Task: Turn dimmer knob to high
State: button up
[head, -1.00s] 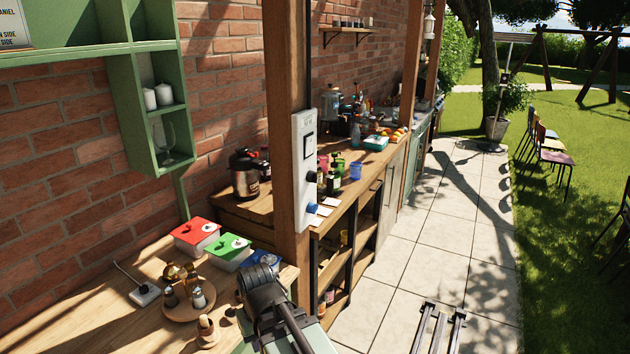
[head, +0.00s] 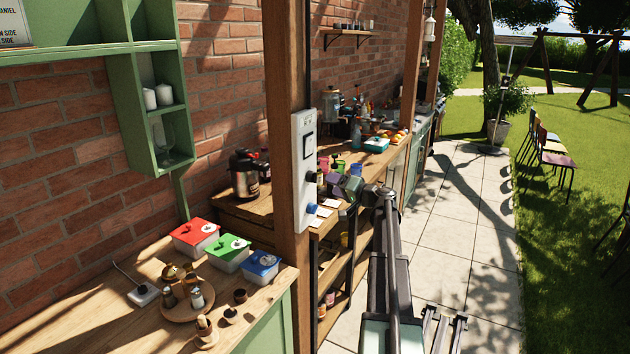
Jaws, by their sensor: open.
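A light grey control panel (head: 303,170) is mounted upright on the wooden post. It carries a dark rectangular switch (head: 308,147), a black knob (head: 311,177) below it, and a blue knob (head: 312,209) near the bottom. Which knob is the dimmer, and its setting, are too small to read. My gripper (head: 332,182) is just right of the panel, at about the black knob's height, pointing left towards it. It is open and empty. Its fingertips are small and dark against the clutter, and I cannot tell whether they touch the knob.
The wooden post (head: 289,80) stands between two counters. Red (head: 195,236), green (head: 230,251) and blue (head: 262,264) boxes sit on the near counter. A metal jug (head: 244,174) and several bottles crowd the far counter behind my gripper.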

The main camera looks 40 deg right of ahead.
aim_at(315, 179)
jog(key=x, duration=0.8)
jog(key=shift+w+f, duration=0.1)
jog(key=c, duration=0.9)
jog(key=shift+m, duration=0.3)
